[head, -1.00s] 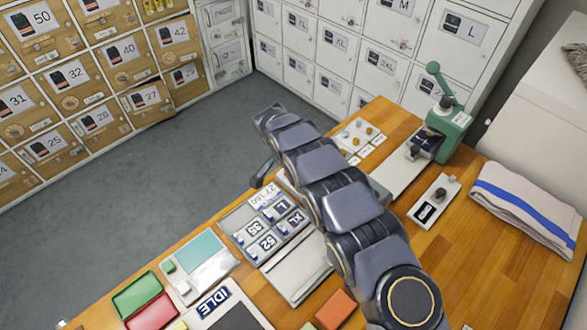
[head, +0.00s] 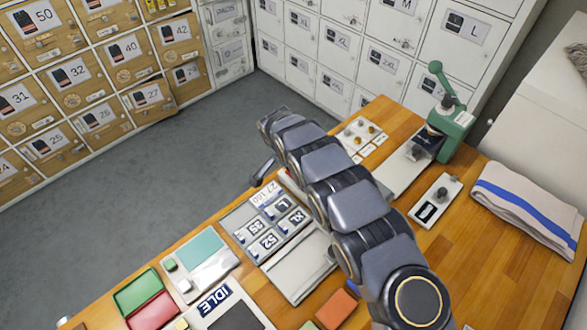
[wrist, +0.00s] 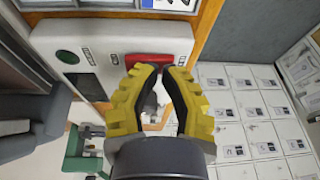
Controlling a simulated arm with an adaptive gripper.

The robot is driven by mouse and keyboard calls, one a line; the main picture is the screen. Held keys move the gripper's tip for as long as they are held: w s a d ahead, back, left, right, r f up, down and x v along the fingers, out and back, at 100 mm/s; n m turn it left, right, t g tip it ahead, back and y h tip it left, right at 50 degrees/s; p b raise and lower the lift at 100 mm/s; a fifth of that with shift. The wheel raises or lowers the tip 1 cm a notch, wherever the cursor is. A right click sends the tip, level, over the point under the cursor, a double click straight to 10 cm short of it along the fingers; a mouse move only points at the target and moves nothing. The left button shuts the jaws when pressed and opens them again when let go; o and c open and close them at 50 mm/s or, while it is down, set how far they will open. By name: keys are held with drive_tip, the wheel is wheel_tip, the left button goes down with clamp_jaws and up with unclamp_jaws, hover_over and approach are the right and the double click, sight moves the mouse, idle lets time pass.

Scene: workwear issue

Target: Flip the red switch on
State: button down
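The red switch (wrist: 150,61) is a red bar on a white panel (wrist: 105,40) at the top of the wrist view. The panel also has a dark green round part (wrist: 67,57) left of the switch and small dark labels. My gripper (wrist: 161,70) has yellow ribbed fingers. Its fingertips are together, with nothing seen between them, right at the lower edge of the red switch. I cannot tell whether they touch it. In the head view my arm hides most of the gripper, and I cannot make out the switch there.
Lockers (head: 330,60) line the back. Grey floor (head: 120,190) is clear at left.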

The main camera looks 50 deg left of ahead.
drive_tip(key=shift+r, duration=0.35)
drive_tip(key=a+v, duration=0.1)
drive_tip(key=v, duration=1.2)
drive_tip(key=shift+w+d+r, duration=0.15)
drive_tip(key=shift+w+r, duration=0.05)
drive_tip(key=shift+w, duration=0.2)
drive_tip(key=shift+s+d+f+n+t+h, duration=0.15)
drive_tip(key=shift+s+f+t+h, duration=0.2)
drive_tip(key=shift+s+t, duration=0.55)
drive_tip(key=shift+s+d+f+n+t+h, duration=0.1)
drive_tip(key=shift+s+d+f+t+h, duration=0.15)
drive_tip(key=shift+s+t, duration=0.6)
drive_tip(key=shift+s+d+f+n+t+h, duration=0.2)
drive_tip(key=shift+s+t+h, duration=0.25)
drive_tip(key=shift+t, duration=0.8)
drive_tip(key=shift+a, duration=0.2)
drive_tip(key=shift+f, duration=0.1)
